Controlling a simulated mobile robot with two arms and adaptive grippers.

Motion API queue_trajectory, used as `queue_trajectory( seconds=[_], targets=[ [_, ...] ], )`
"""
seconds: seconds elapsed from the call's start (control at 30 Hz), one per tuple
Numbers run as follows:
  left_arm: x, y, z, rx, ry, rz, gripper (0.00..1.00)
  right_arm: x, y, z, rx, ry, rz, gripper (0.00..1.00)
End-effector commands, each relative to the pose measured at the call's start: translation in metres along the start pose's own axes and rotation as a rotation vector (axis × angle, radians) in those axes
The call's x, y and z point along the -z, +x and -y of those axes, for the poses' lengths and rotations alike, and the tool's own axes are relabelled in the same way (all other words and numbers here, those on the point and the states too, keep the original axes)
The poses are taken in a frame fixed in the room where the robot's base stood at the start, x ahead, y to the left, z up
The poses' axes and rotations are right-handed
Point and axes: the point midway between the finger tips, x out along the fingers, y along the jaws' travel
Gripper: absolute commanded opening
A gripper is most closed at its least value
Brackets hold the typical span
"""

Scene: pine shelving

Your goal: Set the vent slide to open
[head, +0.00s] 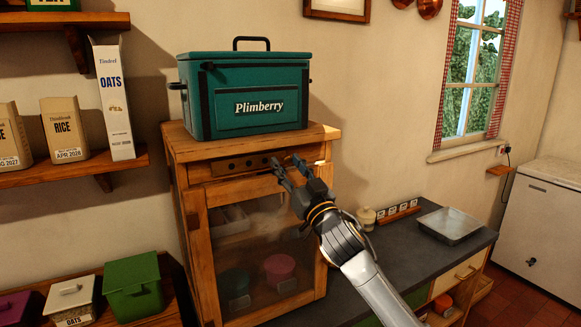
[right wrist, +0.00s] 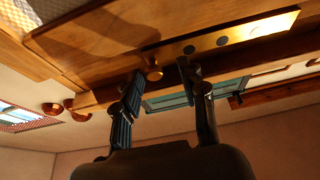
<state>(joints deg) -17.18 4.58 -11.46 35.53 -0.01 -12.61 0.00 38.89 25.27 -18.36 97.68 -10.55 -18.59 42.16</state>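The wooden cabinet (head: 189,235) has a mesh-fronted door, and a vent strip with dark round holes (head: 244,163) runs above the door. In the right wrist view the strip (right wrist: 238,33) shows several holes, partly in bright light. A small round wooden knob (right wrist: 152,69) stands out beside the strip. My right gripper (head: 287,163) is in front of the right part of the strip. Its fingers are apart in the right wrist view (right wrist: 162,80), with the knob seen between the tips. I cannot tell if either finger touches it. My left gripper is not in view.
A green Plimberry box (head: 218,104) stands on the cabinet. Right of the cabinet is a dark worktop (head: 405,254) with a metal tray (head: 450,225), a small jar (head: 366,216) and a spice rack (head: 398,211). Shelves with oats (head: 113,95) and rice (head: 64,128) are at left.

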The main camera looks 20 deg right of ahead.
Motion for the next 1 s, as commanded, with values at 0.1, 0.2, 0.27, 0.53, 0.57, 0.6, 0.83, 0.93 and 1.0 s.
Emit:
queue_trajectory(
  seconds=[0.1,0.2,0.27,0.53,0.57,0.6,0.83,0.93,1.0],
  targets=[
    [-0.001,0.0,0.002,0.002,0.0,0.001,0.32,0.0,0.0,-0.001,-0.001,-0.001,0.0,0.42],
    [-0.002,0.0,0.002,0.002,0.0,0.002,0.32,0.0,-0.004,-0.001,-0.001,0.0,0.0,0.42],
    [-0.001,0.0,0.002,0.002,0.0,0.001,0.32,-0.001,-0.01,-0.001,-0.001,0.0,0.001,0.42],
    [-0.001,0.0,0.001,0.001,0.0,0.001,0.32,-0.001,-0.061,0.001,0.0,0.0,0.003,0.42],
    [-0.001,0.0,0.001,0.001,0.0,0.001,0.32,-0.001,-0.067,0.001,0.0,0.0,0.003,0.42],
    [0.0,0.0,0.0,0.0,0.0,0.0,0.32,-0.002,-0.074,0.001,0.0,0.001,0.003,0.42],
    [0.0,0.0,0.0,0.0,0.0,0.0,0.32,-0.001,-0.108,0.001,0.0,0.0,0.002,0.42],
    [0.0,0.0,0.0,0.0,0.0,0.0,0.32,-0.001,-0.116,0.002,0.001,0.0,0.001,0.42],
    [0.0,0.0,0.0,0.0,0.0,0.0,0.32,0.0,-0.118,0.002,0.001,-0.001,0.0,0.42]
  ],
)
